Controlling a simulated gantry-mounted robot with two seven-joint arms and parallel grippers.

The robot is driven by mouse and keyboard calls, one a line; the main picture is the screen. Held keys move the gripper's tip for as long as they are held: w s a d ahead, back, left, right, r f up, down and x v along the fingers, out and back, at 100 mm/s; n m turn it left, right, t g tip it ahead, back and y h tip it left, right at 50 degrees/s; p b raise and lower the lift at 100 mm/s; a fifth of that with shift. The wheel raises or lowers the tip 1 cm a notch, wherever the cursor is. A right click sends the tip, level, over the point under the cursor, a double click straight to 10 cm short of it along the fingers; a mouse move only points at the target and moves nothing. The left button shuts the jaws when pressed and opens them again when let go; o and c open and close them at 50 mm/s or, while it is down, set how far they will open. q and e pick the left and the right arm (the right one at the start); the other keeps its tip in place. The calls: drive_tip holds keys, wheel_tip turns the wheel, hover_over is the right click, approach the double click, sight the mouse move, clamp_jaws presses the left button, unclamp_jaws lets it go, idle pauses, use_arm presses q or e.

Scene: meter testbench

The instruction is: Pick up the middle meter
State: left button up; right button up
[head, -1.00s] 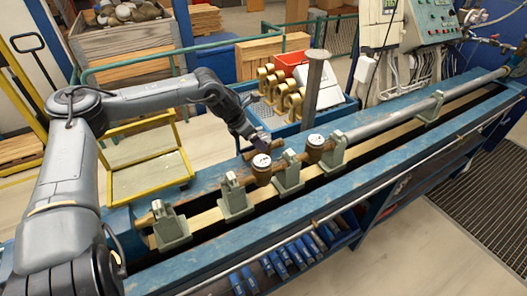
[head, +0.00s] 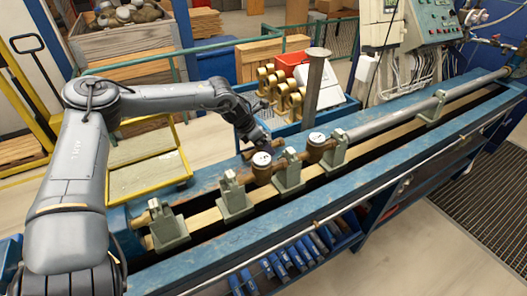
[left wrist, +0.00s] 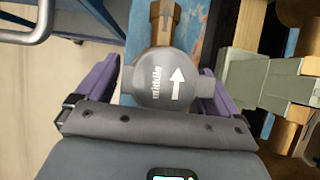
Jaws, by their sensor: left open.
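The middle meter (left wrist: 165,80) shows in the left wrist view as a round grey cap marked "middle" with a white arrow, with a brown pipe body above it. My left gripper (left wrist: 160,92) is open, with its purple fingers on either side of the cap; I cannot tell whether they touch it. In the head view my left gripper (head: 259,143) is low over the bench's rear blue rail, at a brown pipe end (head: 248,154) that seems to belong to this meter. The arm hides most of it there. My right gripper is not in view.
Two brown meters with white dials, one nearer (head: 261,168) and one farther (head: 316,147), sit between green-grey clamps (head: 234,197) on the bench. A grey post (head: 315,80) stands behind. A blue cart (head: 335,112) with brass parts stands beyond the bench.

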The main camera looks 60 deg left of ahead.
use_arm(q)
drive_tip(key=shift+w+f, duration=0.25)
drive_tip(key=shift+f, duration=0.15)
drive_tip(key=c, duration=1.6)
drive_tip(key=shift+c, duration=0.3)
drive_tip(key=shift+r, duration=0.25)
